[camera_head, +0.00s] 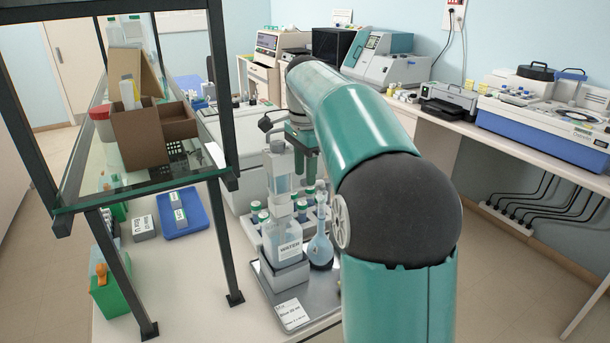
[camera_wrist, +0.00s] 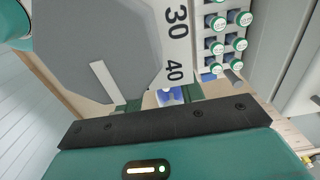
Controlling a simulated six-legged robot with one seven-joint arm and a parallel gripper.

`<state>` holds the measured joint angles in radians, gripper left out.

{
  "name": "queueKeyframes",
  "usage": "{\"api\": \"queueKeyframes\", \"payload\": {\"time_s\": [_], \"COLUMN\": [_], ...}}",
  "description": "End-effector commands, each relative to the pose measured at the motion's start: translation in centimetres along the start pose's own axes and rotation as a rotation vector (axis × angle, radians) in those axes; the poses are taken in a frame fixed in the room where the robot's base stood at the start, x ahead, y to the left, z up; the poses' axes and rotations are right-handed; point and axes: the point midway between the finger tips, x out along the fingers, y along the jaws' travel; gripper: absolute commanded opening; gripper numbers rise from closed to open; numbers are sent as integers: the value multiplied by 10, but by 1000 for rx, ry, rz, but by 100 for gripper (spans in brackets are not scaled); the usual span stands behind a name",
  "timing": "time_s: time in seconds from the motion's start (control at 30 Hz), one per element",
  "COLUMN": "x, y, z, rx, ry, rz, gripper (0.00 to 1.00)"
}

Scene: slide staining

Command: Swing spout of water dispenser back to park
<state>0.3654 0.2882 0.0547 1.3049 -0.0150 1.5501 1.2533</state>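The water dispenser (camera_head: 282,236) stands on a grey tray, a clear bottle labelled WATER with a tall pump head. A dark part (camera_head: 266,124) sticks out left at its top; I cannot tell whether it is the spout. My gripper (camera_head: 305,168) points down just right of the pump head, with two green fingers apart. The wrist view shows a large grey faceted top with a white mark (camera_wrist: 104,82) and the numbers 30 and 40, close to the camera. The green fingertips (camera_wrist: 163,99) are partly hidden, with a gap between them. Contact with the spout cannot be seen.
A flask with blue liquid (camera_head: 320,250) stands right of the dispenser. Several green-capped bottles (camera_wrist: 227,42) sit in a rack behind. A black-framed glass shelf (camera_head: 150,183) with a cardboard box stands at left.

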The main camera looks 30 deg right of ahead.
Motion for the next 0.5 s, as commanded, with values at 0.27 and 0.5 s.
{"api": "queueKeyframes", "payload": {"time_s": [0.27, 0.5], "x": [19, 18], "y": [-2, -1], "z": [-1, -1], "rx": [1, 1], "ry": [1, 1], "rz": [-2, -1], "gripper": [38, 30]}}
